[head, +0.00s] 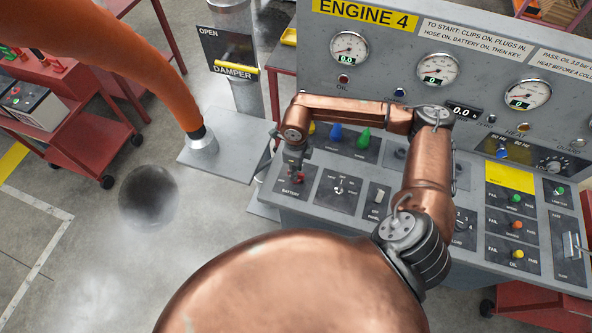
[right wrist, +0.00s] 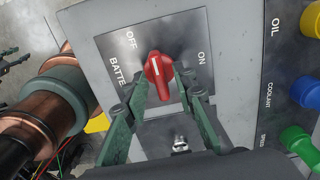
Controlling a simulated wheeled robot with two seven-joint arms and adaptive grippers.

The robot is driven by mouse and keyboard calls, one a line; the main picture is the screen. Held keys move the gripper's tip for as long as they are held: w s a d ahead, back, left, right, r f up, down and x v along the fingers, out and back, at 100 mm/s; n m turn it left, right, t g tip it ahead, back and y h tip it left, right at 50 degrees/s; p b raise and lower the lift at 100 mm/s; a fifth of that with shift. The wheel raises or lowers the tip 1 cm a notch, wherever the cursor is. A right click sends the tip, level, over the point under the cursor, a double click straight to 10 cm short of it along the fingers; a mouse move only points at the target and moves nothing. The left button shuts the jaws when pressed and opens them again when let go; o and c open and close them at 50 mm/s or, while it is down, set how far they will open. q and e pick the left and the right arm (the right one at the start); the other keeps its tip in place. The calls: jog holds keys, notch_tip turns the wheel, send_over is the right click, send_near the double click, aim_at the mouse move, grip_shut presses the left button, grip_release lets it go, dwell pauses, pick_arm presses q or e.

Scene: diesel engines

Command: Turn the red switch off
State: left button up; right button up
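The red switch (right wrist: 158,72) is a rotary knob on a grey plate lettered OFF at upper left and ON at right in the right wrist view. Its white mark points up the picture, between the two words. My right gripper (right wrist: 161,85) has its green fingers on either side of the knob's lower part. The fingers are parted, and a small gap seems to show beside the knob; contact is unclear. In the head view my right gripper (head: 294,165) reaches down over the battery plate (head: 285,191) at the panel's left end and hides part of the knob.
The engine 4 panel (head: 385,185) carries gauges, toggles and a key switch (head: 338,189). Blue (head: 336,132) and green (head: 363,138) knobs stand just right of my right gripper. A damper lever (head: 235,67) and an orange hose (head: 135,55) are left.

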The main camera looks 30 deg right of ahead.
jog(key=shift+r, duration=0.15)
notch_tip(320, 180, up, 12)
dwell(0.6)
jog(key=shift+f, duration=0.2)
